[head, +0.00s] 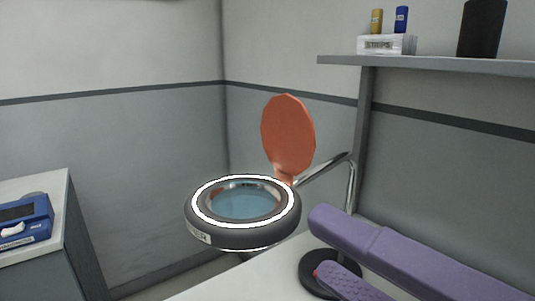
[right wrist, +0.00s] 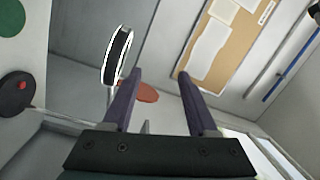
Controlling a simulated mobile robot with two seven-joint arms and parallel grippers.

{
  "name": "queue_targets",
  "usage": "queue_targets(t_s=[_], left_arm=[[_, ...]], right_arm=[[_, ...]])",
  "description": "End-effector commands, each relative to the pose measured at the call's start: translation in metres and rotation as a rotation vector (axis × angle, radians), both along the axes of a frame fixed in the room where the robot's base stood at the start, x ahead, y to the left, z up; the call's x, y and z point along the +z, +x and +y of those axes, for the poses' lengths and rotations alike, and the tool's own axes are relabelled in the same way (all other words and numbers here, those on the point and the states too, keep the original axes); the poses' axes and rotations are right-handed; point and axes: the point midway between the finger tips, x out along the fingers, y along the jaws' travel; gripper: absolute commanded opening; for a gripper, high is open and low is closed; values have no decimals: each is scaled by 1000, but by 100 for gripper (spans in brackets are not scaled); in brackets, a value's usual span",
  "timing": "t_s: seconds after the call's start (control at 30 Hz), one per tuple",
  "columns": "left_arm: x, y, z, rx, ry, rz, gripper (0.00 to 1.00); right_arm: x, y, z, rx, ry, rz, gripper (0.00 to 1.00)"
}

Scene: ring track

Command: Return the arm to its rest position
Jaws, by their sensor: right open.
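My right gripper (head: 320,243) shows at the lower right of the head view, its two purple fingers spread apart with nothing between them. In the right wrist view the fingers (right wrist: 159,74) also stand apart and empty. A dark ring lamp (head: 208,239) with a lit white rim and bluish lens is just left of the fingertips in the head view. Its round orange lid (head: 288,135) stands raised. The lamp (right wrist: 117,57) and the lid (right wrist: 147,92) show beyond the fingers in the wrist view. My left gripper is not in view.
A black round base (head: 312,262) with a red spot sits on the white table (head: 225,284), partly behind my lower finger. A bent metal arm (head: 350,180) rises behind. A shelf (head: 430,64) is at upper right. A blue device (head: 37,224) sits on a cabinet at left.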

Motion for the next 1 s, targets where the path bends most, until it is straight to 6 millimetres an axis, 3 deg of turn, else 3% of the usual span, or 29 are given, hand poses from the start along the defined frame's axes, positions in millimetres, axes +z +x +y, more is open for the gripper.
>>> queue_targets(t_s=[0.13,0.27,0.47,0.57,0.73,0.8,1.0], left_arm=[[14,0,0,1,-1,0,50],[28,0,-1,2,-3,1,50],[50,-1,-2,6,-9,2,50],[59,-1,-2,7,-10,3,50],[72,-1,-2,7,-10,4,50],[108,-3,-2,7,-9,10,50],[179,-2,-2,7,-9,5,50]], right_arm=[[-7,-5,10,21,-228,-26,59],[-26,-9,6,37,-526,-26,59],[-68,-31,-47,92,-1061,122,59],[-82,-55,-81,145,-1256,253,59],[-91,-116,-135,281,-1478,538,59],[-53,-110,-132,275,-1476,511,59],[17,-110,-132,276,-1476,509,59]])
